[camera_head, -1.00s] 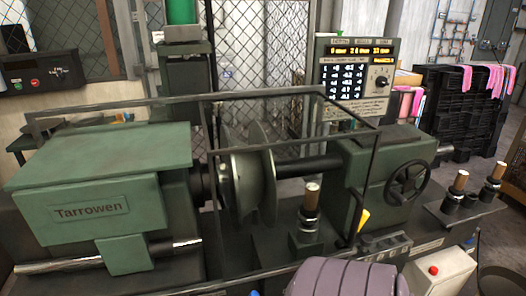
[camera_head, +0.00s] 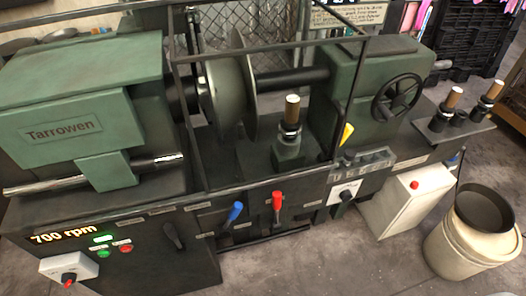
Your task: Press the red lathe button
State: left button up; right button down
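The green lathe (camera_head: 90,95) marked "Tarrowen" fills the left and middle. Another white box (camera_head: 400,203) at the right has a small red button on top. A metal disc or bowl (camera_head: 228,95) is mounted on the lathe's spindle. Neither gripper is in view.
A blue-handled lever (camera_head: 236,211) and a red-handled lever (camera_head: 277,201) stand on the front. A dark frame (camera_head: 270,185) surrounds the spindle area. A cream bucket (camera_head: 465,245) with a dark opening stands at right. Grey floor in front is clear.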

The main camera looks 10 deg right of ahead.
aim_at(126, 248)
jog(key=z, duration=0.15)
jog(key=u, duration=1.4)
jog(key=z, duration=1.45)
jog(key=u, duration=1.45)
jog(key=i+j+u, duration=0.1)
jog(key=i+j, duration=0.1)
jog(key=j, duration=0.1)
